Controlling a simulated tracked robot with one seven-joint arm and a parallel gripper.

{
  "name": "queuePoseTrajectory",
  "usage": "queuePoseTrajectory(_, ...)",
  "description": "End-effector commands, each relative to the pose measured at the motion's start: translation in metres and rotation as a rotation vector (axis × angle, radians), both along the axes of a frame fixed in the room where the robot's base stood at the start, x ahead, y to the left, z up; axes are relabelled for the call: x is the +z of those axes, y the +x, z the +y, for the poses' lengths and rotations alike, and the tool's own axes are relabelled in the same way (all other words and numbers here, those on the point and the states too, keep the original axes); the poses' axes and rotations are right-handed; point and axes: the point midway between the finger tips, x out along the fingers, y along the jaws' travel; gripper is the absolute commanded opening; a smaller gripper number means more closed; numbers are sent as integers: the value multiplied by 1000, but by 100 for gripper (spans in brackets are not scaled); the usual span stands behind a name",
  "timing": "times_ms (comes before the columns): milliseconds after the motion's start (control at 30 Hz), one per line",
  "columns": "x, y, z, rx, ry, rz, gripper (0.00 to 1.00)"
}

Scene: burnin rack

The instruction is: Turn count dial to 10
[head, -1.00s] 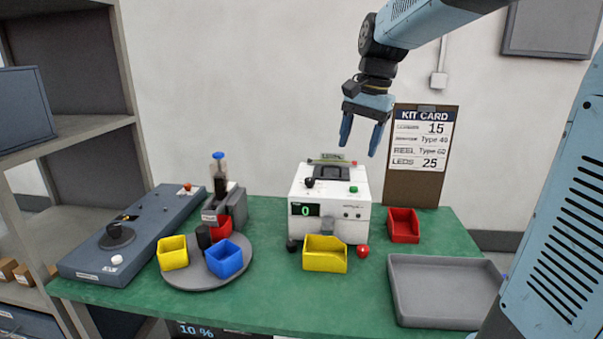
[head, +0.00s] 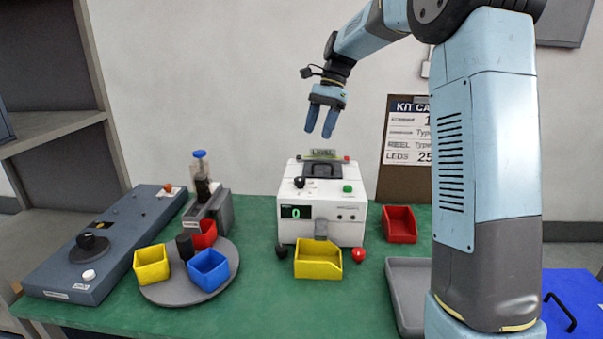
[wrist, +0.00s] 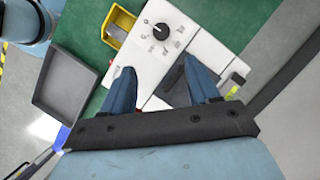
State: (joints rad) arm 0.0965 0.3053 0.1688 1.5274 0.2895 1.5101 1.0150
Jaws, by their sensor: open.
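The white counting machine (head: 309,229) stands at the back middle of the green table, its display (head: 295,212) reading a green 0. A black dial (head: 299,182) sits on its sloped top. In the wrist view the dial (wrist: 160,31) has a light pointer line and printed marks around it, too small to read. My gripper (head: 320,134) is open and empty, fingers pointing down, well above the machine. In the wrist view the gripper (wrist: 158,69) spreads over the machine's top, with the dial beyond the fingertips and not between them.
A green button (head: 347,188) sits right of the dial. A yellow bin (head: 318,264) stands in front of the machine, a red bin (head: 400,225) to its right. A turntable (head: 190,289) with bins and a blue-grey console (head: 88,258) lie left. A kit card is partly hidden by my arm.

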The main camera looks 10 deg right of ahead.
Motion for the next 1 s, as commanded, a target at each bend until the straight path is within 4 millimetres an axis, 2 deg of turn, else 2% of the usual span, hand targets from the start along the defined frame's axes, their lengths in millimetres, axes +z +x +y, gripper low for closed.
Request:
queuePoseTrajectory(167, -11, -2, 12, 10, 2, 6, 60)
queuePoseTrajectory(700, -95, -23, 44, 16, 1, 6, 60)
queuePoseTrajectory(1000, -124, -29, 54, 16, 1, 3, 60)
